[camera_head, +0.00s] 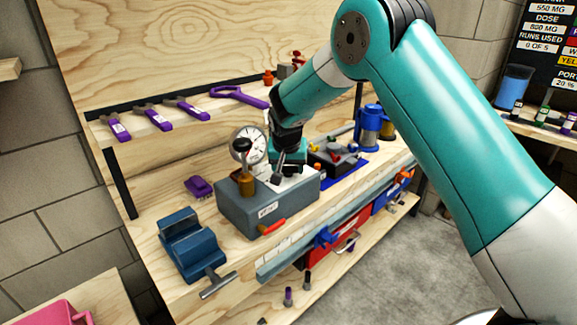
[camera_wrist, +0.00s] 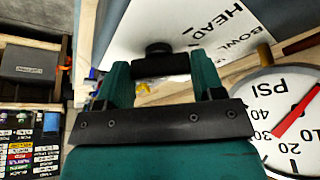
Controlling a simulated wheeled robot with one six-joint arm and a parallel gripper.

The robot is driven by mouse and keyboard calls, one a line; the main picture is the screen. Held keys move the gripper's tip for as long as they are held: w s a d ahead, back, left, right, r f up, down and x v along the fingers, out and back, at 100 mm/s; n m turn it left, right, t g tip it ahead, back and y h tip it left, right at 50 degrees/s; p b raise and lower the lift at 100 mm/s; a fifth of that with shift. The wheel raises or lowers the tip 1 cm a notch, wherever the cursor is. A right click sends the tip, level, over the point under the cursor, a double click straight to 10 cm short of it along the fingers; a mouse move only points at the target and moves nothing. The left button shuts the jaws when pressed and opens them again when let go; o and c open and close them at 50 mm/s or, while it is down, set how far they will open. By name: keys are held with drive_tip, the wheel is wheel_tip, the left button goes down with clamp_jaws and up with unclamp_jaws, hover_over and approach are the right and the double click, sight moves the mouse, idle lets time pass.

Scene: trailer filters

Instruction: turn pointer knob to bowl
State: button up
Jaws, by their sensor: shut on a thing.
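The pointer knob (camera_wrist: 158,48) is black and sits on a white plate (camera_wrist: 170,22) printed HEAD and BOWL in the wrist view. My gripper (camera_wrist: 162,70) has its two teal fingers on either side of the knob's dark bar and is shut on it. The word BOWL lies to the right of the knob, HEAD beyond it. In the head view the gripper (camera_head: 287,160) is down over the top of a grey box (camera_head: 268,205) and hides most of the knob. Which way the pointer faces is unclear.
A round PSI gauge (camera_head: 248,145) stands close beside the gripper; its red needle (camera_wrist: 295,115) shows in the wrist view. A brass fitting (camera_head: 246,185) stands on the box. A blue vise (camera_head: 190,245) is at the left, and a blue cylinder (camera_head: 369,125) at the right.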

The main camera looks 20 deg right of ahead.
drive_tip(key=shift+m, duration=0.4)
drive_tip(key=o, duration=0.9)
drive_tip(key=shift+r, duration=0.1)
drive_tip(key=v, duration=0.8)
drive_tip(key=b+v, duration=0.1)
drive_tip(key=v, duration=0.8)
drive_tip(key=shift+w+a+r, duration=0.15)
drive_tip(key=shift+a, duration=0.1)
